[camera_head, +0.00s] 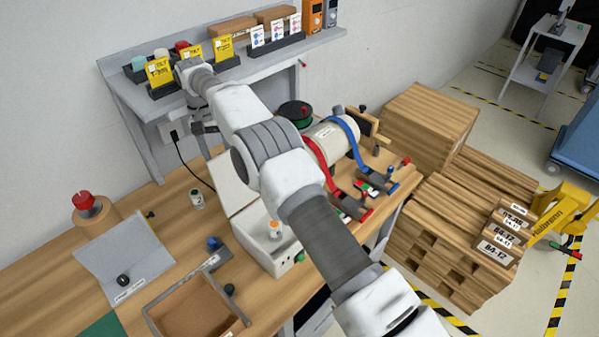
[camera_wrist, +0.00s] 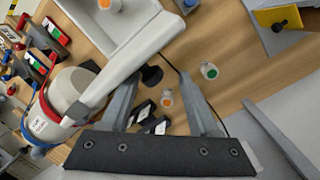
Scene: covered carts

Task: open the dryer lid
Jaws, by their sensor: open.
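The dryer is a white box (camera_head: 285,263) on the wooden bench, partly behind my arm in the head view. Its lid (camera_head: 231,182) stands raised at the back of the box, and the box's inside shows. A container with an orange mark (camera_head: 275,229) is inside. In the wrist view the lid (camera_wrist: 133,60) runs slantwise beside the box (camera_wrist: 140,22). My gripper (camera_wrist: 160,100) is open, with nothing held between its fingers. Its left finger overlaps the lid's edge in that view; I cannot tell whether they touch. In the head view my gripper (camera_head: 206,128) is behind the lid.
A shelf (camera_head: 130,90) with yellow cards stands behind my gripper. A white cylinder with red and blue straps (camera_head: 333,140) is right of the dryer. A small green-marked container (camera_head: 197,198) and an open brown tray (camera_head: 198,310) are at left. A black cable hangs along the wall.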

